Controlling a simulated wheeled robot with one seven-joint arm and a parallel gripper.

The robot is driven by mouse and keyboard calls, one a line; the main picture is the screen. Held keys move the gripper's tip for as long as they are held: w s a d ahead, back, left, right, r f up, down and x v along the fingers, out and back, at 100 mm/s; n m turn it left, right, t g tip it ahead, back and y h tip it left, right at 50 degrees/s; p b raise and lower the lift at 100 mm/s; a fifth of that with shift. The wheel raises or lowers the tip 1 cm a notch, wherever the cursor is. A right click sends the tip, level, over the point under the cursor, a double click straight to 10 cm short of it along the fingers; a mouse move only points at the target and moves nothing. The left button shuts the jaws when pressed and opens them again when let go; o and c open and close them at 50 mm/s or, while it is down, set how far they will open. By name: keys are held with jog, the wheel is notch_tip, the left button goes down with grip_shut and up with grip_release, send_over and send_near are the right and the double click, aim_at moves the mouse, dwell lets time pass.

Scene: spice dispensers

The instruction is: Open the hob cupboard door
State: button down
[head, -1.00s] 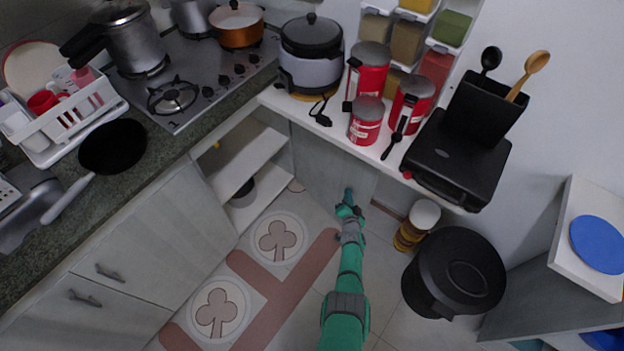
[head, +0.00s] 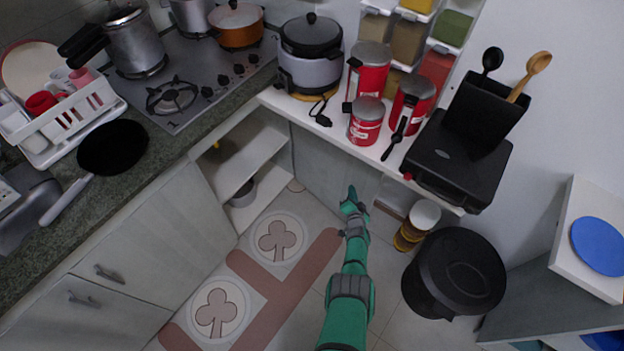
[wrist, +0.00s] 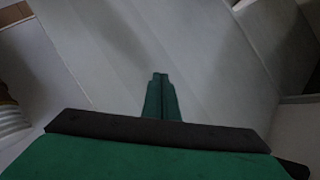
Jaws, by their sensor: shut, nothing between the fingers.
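The hob cupboard (head: 238,165) is open under the hob, with its inner shelves showing. A pale grey door panel (head: 325,160) stands swung out from the cupboard's right side, below the white shelf. My gripper (head: 351,192) is low in front of this panel, near its free right end. In the wrist view, my gripper's green fingers (wrist: 161,80) are together and empty, with the grey panel (wrist: 100,60) filling much of the background. I cannot tell whether the fingertips touch it.
The white shelf (head: 335,133) overhangs the panel and carries red tins. Jars (head: 415,225) and a black bin (head: 453,272) stand right of my arm. The hob (head: 195,85) is above the cupboard.

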jog(key=s+a, duration=0.2)
jog(key=s, duration=0.7)
jog(key=shift+s, duration=0.4)
jog(key=shift+a, duration=0.1)
dwell(0.4)
